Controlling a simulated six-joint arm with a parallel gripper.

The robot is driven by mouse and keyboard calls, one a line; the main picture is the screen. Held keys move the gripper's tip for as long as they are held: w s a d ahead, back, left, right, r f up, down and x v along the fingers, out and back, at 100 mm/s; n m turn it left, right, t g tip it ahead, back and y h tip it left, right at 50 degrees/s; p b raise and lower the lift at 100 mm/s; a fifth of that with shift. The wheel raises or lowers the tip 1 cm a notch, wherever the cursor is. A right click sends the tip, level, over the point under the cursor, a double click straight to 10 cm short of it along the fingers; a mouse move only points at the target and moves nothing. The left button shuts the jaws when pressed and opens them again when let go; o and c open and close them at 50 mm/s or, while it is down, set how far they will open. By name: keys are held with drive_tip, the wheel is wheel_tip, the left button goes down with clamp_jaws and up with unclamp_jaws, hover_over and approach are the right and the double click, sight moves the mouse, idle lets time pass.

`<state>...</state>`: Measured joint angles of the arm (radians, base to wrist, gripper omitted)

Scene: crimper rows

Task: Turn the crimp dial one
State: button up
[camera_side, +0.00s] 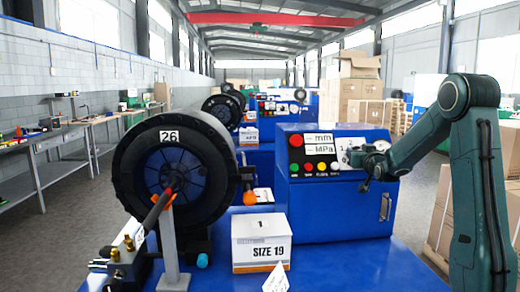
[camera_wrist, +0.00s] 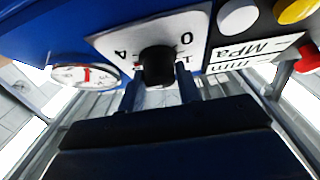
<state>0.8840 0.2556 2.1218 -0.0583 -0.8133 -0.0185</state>
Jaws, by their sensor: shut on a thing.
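The crimp dial is a black knob (camera_wrist: 158,64) on a white plate (camera_wrist: 113,43) marked with numbers; 0, 4 and part of a 1 show in the wrist view. My gripper (camera_wrist: 159,82) has one finger on each side of the knob and is shut on it. In the side view my gripper (camera_side: 373,165) reaches from the right to the front of the blue control box (camera_side: 335,212). The white plate (camera_side: 344,146) shows there beside it, but the knob is hidden behind my gripper. The knob's pointer cannot be made out.
A round gauge (camera_wrist: 86,75) with a red needle sits beside the plate. Coloured buttons (camera_side: 314,167) and mm and MPa labels (camera_side: 318,141) are left of the dial. A black crimper head (camera_side: 174,168) and a SIZE 19 box (camera_side: 261,243) stand further left. The blue bench top is clear at front right.

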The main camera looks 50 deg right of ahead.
drive_tip(key=shift+s+d+n, duration=0.1)
drive_tip(key=shift+n, duration=0.2)
drive_tip(key=shift+n+t+y, duration=0.6)
drive_tip(key=shift+n+y, duration=0.05)
drive_tip(key=shift+n, duration=0.6)
drive_tip(key=shift+n+t+y, duration=0.6)
drive_tip(key=shift+n+y, duration=0.05)
drive_tip(key=shift+n, duration=0.6)
drive_tip(key=shift+n+y, duration=0.3)
drive_tip(key=shift+n, duration=0.3)
drive_tip(key=o, duration=1)
drive_tip(key=shift+r, duration=0.15)
wheel_tip(320, 180, up, 20)
